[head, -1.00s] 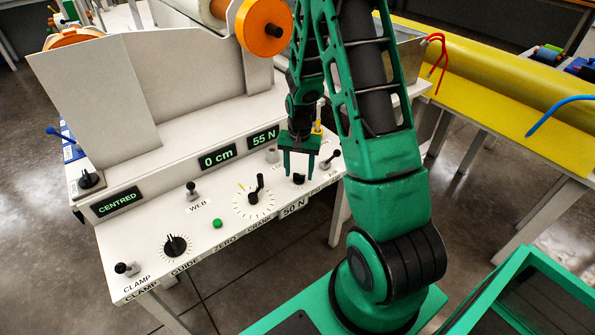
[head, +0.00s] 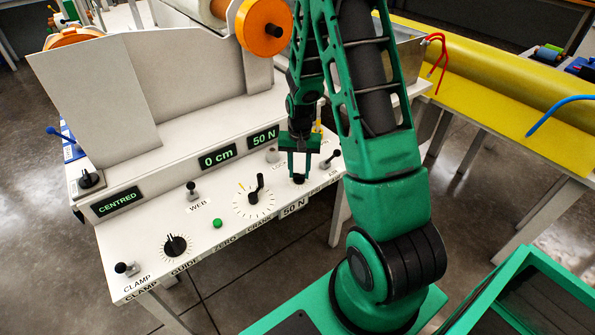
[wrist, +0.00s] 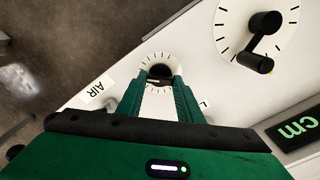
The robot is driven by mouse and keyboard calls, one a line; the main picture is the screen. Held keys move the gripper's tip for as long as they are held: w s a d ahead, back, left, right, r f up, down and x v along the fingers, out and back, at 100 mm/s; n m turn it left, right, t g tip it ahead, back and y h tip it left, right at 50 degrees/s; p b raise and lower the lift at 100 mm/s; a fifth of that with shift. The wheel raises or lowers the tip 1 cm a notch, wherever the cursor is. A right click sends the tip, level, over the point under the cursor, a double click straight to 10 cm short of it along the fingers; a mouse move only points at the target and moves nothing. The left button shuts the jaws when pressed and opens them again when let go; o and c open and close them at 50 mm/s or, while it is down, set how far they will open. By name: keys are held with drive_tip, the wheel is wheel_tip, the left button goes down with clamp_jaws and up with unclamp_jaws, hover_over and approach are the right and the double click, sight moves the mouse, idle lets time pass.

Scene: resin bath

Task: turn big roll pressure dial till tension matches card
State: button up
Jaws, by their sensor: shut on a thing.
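The pressure dial (head: 298,179) is a small black knob on the white panel's right half. My green gripper (head: 299,168) points down at it, with a finger on each side. In the wrist view my fingertips (wrist: 161,80) are shut on the knob (wrist: 160,69), in front of its white ticked face. The fingers hide part of the knob and face. The green tension display (head: 263,138) reads 50 N. The card (head: 293,207) on the panel's front edge also reads 50 N.
A black crank (head: 255,192) on a ticked face stands left of the dial; it also shows in the wrist view (wrist: 258,45). A black lever (head: 331,158) is close on the right. Left are a green button (head: 217,223) and the guide knob (head: 175,245).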

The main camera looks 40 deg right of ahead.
sight(299, 174)
drive_tip(key=shift+w+a, duration=0.1)
drive_tip(key=o, duration=1.1)
drive_tip(key=shift+r, duration=0.15)
wheel_tip(299, 174, up, 10)
drive_tip(key=shift+r, duration=0.25)
drive_tip(key=shift+r, duration=0.1)
